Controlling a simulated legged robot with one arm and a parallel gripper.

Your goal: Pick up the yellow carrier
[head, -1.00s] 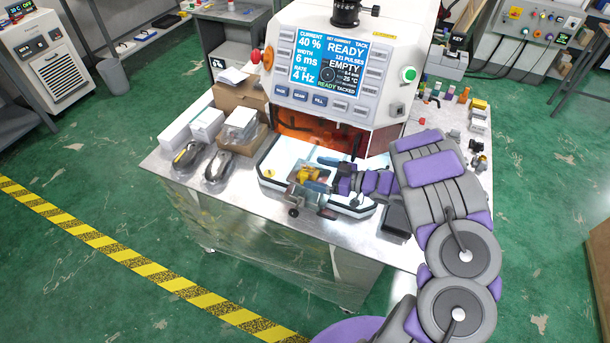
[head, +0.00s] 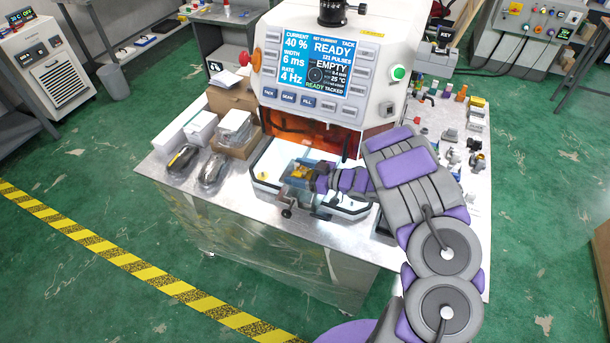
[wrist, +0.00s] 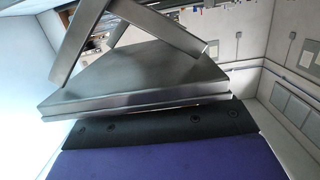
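In the head view, the small yellow carrier (head: 297,175) is at the front of the white work tray (head: 262,190) below the machine's window. It sits at a grey metal fixture with a dark knob, and is partly covered. My gripper (head: 309,170) reaches in from the right with its end at the carrier. Blue parts show beside the yellow, and the fingertips are too small to make out. I cannot tell whether they touch or hold the carrier.
The machine's screen (head: 322,62) reads READY and EMPTY above an orange window (head: 290,130). Cardboard boxes (head: 235,100) and two dark packaged items (head: 212,170) stand left on the metal table (head: 160,165). Small parts and coloured pieces crowd the right side. Open green floor surrounds the table.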

